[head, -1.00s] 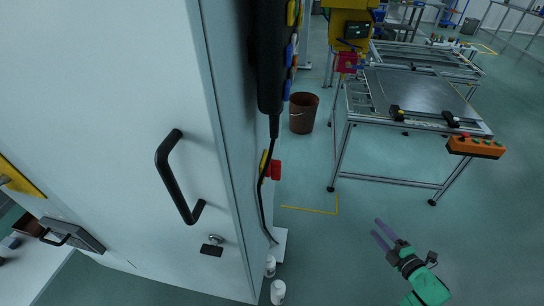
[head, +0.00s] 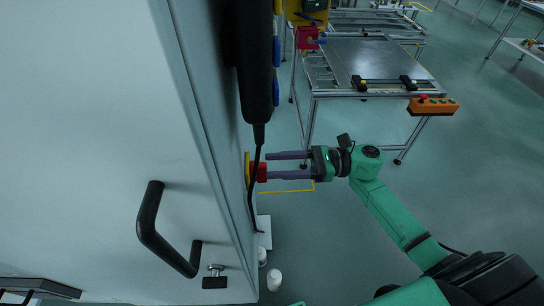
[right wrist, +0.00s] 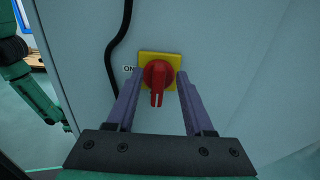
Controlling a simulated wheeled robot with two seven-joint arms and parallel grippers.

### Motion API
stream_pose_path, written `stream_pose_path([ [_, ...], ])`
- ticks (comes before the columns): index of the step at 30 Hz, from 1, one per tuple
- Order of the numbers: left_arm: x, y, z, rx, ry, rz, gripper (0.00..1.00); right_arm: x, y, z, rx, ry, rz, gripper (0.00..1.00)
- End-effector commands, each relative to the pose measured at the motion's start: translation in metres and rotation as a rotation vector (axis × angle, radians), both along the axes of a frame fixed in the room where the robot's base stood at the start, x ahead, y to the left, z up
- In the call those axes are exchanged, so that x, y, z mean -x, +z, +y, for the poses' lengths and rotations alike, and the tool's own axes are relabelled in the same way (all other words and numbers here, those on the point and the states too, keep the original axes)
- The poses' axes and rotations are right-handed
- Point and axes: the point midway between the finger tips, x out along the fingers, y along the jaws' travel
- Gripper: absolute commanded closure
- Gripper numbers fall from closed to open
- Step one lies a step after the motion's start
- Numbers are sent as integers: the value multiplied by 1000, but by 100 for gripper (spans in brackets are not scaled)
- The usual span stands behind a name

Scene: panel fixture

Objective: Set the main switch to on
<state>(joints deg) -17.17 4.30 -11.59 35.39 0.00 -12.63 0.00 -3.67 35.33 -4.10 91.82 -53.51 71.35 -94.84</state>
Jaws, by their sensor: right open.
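The main switch is a red rotary knob (right wrist: 157,73) on a yellow plate (right wrist: 174,58) on the cabinet's side. In the right wrist view its handle points down, and an "ON" label (right wrist: 128,69) stands left of the plate. In the head view the knob (head: 262,173) shows edge-on. My right gripper (head: 268,166) is open, its purple fingers pointing at the switch. In the right wrist view the fingers lie on either side of the knob, with no clear grip on it. Whether they touch it I cannot tell. My left gripper is not in view.
The pale cabinet (head: 80,120) fills the left, with a black door handle (head: 165,230). A black cable (head: 252,190) hangs beside the switch from a dark pendant (head: 256,70). A metal-framed table (head: 375,60) with an orange button box (head: 433,106) stands behind. Open floor lies right of the cabinet.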

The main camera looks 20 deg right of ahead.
Motion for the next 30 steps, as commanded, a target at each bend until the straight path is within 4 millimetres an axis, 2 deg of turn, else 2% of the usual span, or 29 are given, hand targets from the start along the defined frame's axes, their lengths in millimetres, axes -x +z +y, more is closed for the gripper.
stream_pose_path([
  [3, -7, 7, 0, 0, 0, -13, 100, -3, 2, 12, -1, 0, -1, 48],
  [11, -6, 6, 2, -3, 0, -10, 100, -4, -1, 14, 0, 0, 0, 48],
  [12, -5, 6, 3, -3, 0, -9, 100, -4, -1, 14, 0, 0, 0, 63],
  [15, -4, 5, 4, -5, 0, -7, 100, -4, -1, 14, 0, 0, 1, 100],
  [30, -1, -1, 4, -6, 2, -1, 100, -5, -3, 13, -15, 1, 66, 100],
])
